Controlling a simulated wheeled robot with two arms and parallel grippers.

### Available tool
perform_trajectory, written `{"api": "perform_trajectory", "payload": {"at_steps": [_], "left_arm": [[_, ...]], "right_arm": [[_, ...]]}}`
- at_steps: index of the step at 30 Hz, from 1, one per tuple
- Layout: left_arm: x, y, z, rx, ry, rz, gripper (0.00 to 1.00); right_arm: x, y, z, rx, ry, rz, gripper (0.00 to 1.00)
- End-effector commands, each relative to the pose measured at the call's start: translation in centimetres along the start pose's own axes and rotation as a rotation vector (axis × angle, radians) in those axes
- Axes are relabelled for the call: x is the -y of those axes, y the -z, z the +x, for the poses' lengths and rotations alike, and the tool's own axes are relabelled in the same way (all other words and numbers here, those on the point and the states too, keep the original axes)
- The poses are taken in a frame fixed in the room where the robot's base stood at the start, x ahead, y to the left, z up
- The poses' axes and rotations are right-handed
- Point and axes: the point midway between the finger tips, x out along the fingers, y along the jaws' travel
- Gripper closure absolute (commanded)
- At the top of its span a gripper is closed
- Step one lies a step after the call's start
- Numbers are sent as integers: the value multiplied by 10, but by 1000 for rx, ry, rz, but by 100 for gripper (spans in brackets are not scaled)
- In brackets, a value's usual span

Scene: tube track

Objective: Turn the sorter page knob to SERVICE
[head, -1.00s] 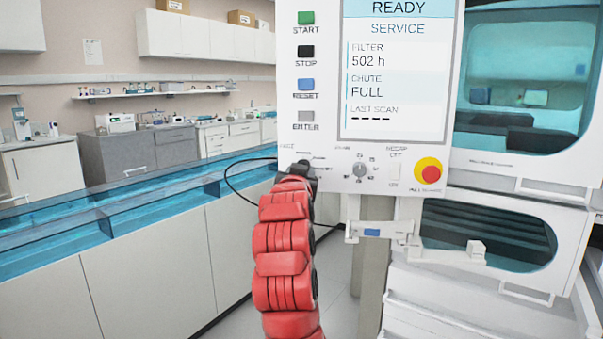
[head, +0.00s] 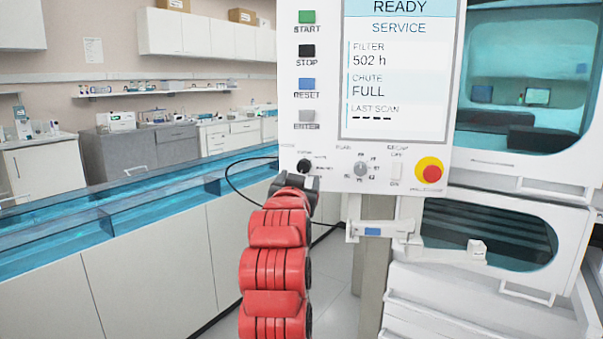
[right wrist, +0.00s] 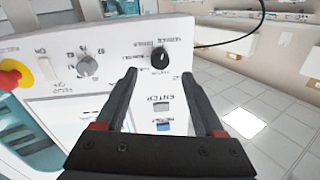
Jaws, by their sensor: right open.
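The sorter panel (head: 330,177) carries a black page knob (head: 305,165) at its lower left. The knob also shows in the right wrist view (right wrist: 160,58), with small labels around it, one reading SERVICE. Its exact pointer direction is too small to tell. The screen (head: 398,75) reads READY, with SERVICE below it. My right gripper (head: 299,180) is just below and in front of the knob. In the right wrist view its two dark fingers (right wrist: 159,74) are apart and empty, with the knob beyond the tips, apart from them. My left gripper is out of view.
A grey selector knob (head: 361,169), a white rocker switch (head: 395,171) and a red stop button (head: 429,173) sit right of the page knob. START, STOP, RESET and ENTER buttons (head: 306,84) line up above. A blue-topped tube track (head: 130,200) runs at left.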

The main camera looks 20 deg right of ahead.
Motion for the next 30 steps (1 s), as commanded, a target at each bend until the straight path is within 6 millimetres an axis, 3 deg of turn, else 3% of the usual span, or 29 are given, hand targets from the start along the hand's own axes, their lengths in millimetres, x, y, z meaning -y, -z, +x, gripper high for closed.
{"api": "perform_trajectory", "payload": {"at_steps": [6, 13, 19, 30], "left_arm": [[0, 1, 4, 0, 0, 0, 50], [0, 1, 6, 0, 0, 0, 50], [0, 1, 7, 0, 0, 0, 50], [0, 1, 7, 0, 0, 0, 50]], "right_arm": [[3, 2, -57, -5, 7, 2, 30], [1, 1, -98, -3, 3, 0, 30], [1, 0, -109, 0, 1, 0, 30], [4, 0, -106, -22, 6, -22, 30]]}}
